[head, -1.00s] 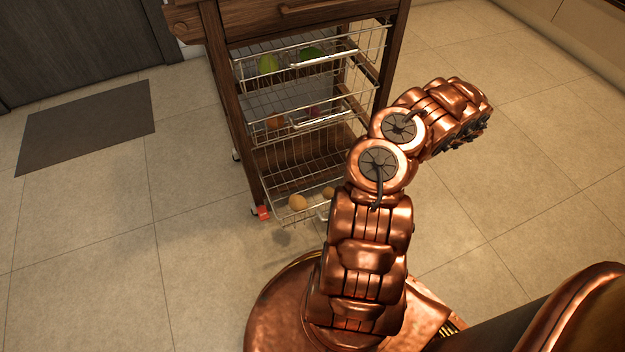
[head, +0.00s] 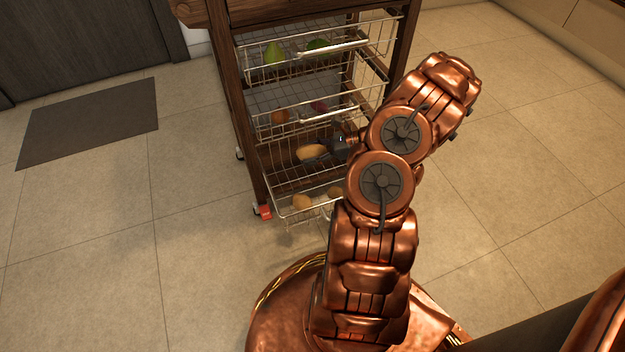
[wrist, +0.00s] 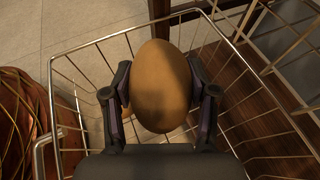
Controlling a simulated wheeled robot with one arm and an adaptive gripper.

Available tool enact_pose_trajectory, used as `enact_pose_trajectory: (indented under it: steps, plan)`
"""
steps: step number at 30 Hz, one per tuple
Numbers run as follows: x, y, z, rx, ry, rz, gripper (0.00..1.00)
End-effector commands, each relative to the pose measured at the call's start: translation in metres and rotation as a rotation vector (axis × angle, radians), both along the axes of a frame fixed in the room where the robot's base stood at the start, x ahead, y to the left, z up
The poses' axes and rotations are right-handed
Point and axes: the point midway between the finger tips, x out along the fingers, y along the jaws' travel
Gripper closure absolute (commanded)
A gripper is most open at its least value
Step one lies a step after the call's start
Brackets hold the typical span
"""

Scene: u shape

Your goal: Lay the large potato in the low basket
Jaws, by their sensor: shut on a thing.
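A large brown potato (wrist: 162,85) is held between the two fingers of my gripper (wrist: 161,92) in the wrist view. In the head view the potato (head: 312,152) is above the low basket (head: 284,212), the bottom wire basket of the wooden cart. My gripper (head: 338,145) is partly hidden by my arm there. In the wrist view the basket's wire rim (wrist: 88,42) runs around the potato, which appears above the basket. Smaller potatoes (head: 302,202) lie at the front of the low basket.
Two more wire baskets sit above the low one. The middle basket (head: 290,125) holds dim round produce, and the top basket (head: 340,46) holds green produce. A dark mat (head: 90,120) lies on the floor at left. Open tiled floor is on both sides.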

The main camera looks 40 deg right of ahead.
Motion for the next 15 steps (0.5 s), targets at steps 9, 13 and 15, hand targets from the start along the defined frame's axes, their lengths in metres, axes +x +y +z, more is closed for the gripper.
enact_pose_trajectory:
  steps: [9,13,15]
  plan:
    - [-0.002,0.0,-0.056,0.003,0.004,0.001,0.84]
    - [-0.002,-0.001,-0.076,0.003,0.002,0.001,0.84]
    - [-0.002,-0.001,-0.082,0.003,0.003,0.0,0.84]
